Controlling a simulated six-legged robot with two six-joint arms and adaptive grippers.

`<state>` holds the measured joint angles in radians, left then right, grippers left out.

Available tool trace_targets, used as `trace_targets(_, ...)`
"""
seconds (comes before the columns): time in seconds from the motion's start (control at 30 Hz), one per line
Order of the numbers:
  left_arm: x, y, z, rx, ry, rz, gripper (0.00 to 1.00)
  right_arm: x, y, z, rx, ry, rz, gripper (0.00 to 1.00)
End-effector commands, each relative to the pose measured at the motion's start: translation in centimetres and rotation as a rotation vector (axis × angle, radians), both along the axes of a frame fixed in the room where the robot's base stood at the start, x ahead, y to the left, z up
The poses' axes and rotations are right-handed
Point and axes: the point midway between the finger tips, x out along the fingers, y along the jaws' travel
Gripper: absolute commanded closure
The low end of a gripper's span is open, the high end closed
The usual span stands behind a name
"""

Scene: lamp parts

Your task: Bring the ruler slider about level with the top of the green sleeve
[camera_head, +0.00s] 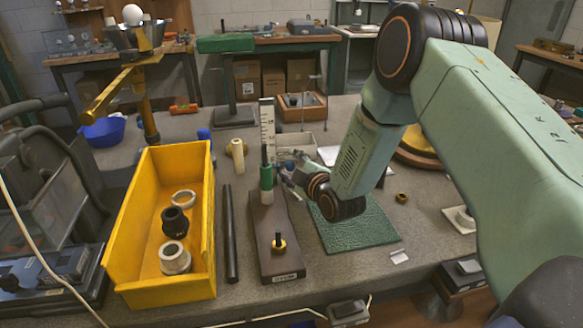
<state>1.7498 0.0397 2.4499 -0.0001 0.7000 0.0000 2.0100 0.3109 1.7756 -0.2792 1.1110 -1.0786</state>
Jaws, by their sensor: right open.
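A white upright ruler (267,125) with dark marks stands at the far end of a long dark brown base (272,225). In front of it on the base is a post with a green sleeve (266,177) and a pale ring below it. A dark rod sticks up above the sleeve. My right gripper (288,168) is open, just right of the sleeve and ruler. I cannot make out the ruler slider; the gripper or the post may hide it. Whether the fingers touch anything is too small to tell. My left gripper is not in view.
A green mat (355,228) lies right under my right arm. A cream cylinder (237,156) stands left of the ruler. A black-and-yellow knob (278,243) sits on the base.

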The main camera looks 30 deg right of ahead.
Motion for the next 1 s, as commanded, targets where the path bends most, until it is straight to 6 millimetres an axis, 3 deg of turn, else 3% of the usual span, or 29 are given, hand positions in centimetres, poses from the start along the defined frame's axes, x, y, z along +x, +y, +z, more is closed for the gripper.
trace_targets(0.23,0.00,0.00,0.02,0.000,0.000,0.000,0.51,0.26,0.02,0.01,0.000,0.000,0.000,0.54)
trace_targets(0.77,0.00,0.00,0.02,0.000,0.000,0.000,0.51,0.21,0.08,0.00,0.000,0.001,0.003,0.99)
trace_targets(1.0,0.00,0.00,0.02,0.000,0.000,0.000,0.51,0.20,0.15,0.00,-0.001,0.001,0.004,1.00)
